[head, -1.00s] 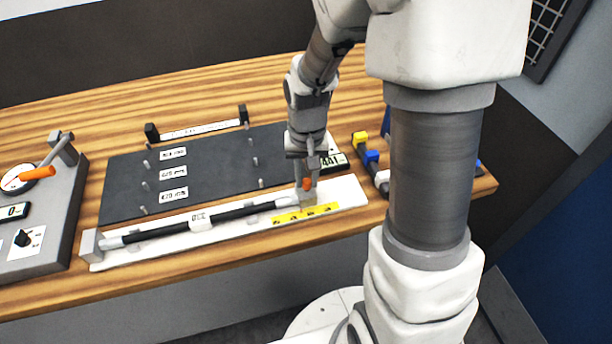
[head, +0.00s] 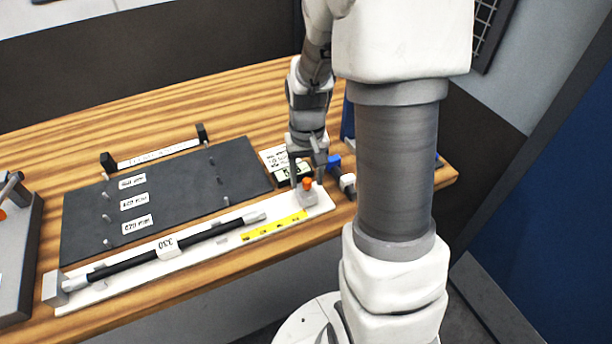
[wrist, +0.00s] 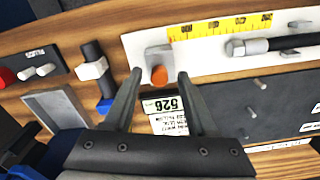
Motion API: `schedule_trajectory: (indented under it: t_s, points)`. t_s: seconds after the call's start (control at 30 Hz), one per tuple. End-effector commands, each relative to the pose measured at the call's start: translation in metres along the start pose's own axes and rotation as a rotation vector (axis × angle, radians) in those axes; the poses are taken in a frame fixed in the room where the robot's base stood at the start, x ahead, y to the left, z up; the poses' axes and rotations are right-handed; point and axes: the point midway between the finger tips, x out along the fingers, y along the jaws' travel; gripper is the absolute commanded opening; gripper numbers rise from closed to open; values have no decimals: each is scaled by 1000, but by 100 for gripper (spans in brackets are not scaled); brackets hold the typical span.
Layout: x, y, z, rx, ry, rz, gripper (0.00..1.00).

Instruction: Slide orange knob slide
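The orange knob (head: 307,183) sits on a small grey slide block (head: 306,193) at the right end of a long white base (head: 318,204). In the wrist view the knob (wrist: 159,76) shows between my fingertips, with a gap on each side. My gripper (head: 307,173) is open over the block, one finger on each side of the knob. A black rod (head: 185,246) with a white "330" label lies along the base. Its grey right tip is apart from the block. A yellow scale (head: 274,226) runs along the base's front edge.
A dark board (head: 165,195) with pegs and labels lies behind the base. Blue and white parts (head: 347,182) stand to the right. A grey panel (head: 18,260) is at the left.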

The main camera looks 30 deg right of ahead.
Motion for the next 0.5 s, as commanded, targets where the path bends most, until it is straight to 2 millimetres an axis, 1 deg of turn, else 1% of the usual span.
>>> schedule_trajectory:
  t_s: [0.2,0.3,0.37,0.47,0.5]
  points:
    - [0,0,0,0,-1,0,56]
    - [-3,0,0,0,0,0,56]
    - [-9,0,0,0,2,0,56]
    - [-25,0,-1,0,5,0,56]
    - [-34,0,-1,0,5,0,56]
